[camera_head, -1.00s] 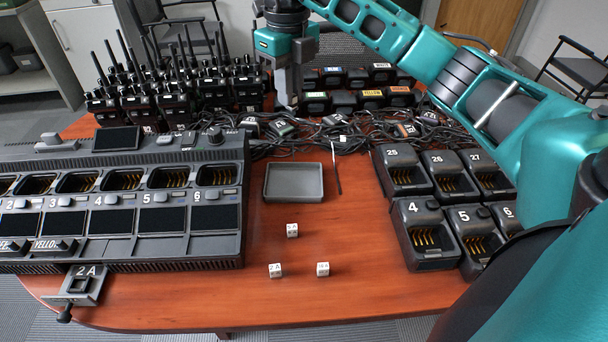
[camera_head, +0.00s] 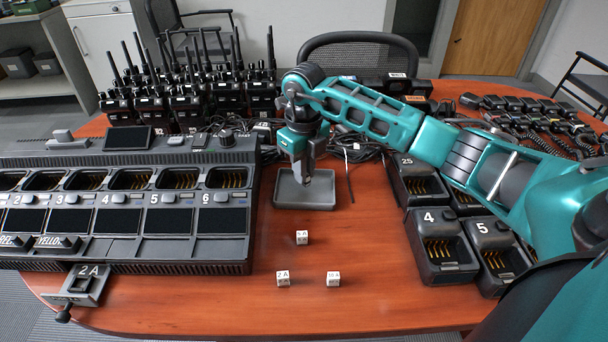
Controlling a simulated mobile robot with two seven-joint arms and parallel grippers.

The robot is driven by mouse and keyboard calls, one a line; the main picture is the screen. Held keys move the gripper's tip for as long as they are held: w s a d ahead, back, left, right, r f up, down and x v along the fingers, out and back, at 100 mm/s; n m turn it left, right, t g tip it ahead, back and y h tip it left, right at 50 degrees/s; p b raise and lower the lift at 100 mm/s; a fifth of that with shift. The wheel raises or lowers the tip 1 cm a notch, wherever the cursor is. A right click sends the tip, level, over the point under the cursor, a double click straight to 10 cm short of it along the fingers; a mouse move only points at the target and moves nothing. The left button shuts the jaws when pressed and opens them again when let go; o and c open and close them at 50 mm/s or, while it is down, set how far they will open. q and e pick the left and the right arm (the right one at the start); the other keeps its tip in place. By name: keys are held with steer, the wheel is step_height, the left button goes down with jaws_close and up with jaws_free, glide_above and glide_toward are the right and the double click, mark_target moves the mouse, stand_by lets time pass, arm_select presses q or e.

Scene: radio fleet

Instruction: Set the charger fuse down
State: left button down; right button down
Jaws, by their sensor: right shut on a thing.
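My right gripper (camera_head: 306,181) hangs with its fingers pointing down over the shallow grey tray (camera_head: 305,203). It is shut on the charger fuse, which is too small and too dark to make out between the fingertips. I cannot tell whether the fingertips or the fuse touch the tray floor. A fuse drawer marked 2A (camera_head: 84,285) sticks out of the charger's front. My left gripper is out of view.
A large multi-bay charger (camera_head: 130,220) fills the left of the table (camera_head: 370,290). Single chargers (camera_head: 440,247) stand at the right, under my right arm. The front middle is mostly clear.

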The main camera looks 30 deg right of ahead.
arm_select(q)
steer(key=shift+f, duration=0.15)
arm_select(e)
steer(key=shift+f, duration=0.8)
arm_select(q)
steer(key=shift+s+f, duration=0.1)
arm_select(e)
steer(key=shift+f, duration=0.1)
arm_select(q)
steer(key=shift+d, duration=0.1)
arm_select(e)
steer(key=c, duration=1.1)
jaws_free()
steer(key=shift+c, duration=0.2)
steer(key=shift+r, duration=0.3)
arm_select(q)
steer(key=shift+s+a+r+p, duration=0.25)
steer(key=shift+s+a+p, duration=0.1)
steer(key=shift+p, duration=0.45)
arm_select(e)
step_height(320, 180, up, 12)
steer(key=shift+f, duration=0.15)
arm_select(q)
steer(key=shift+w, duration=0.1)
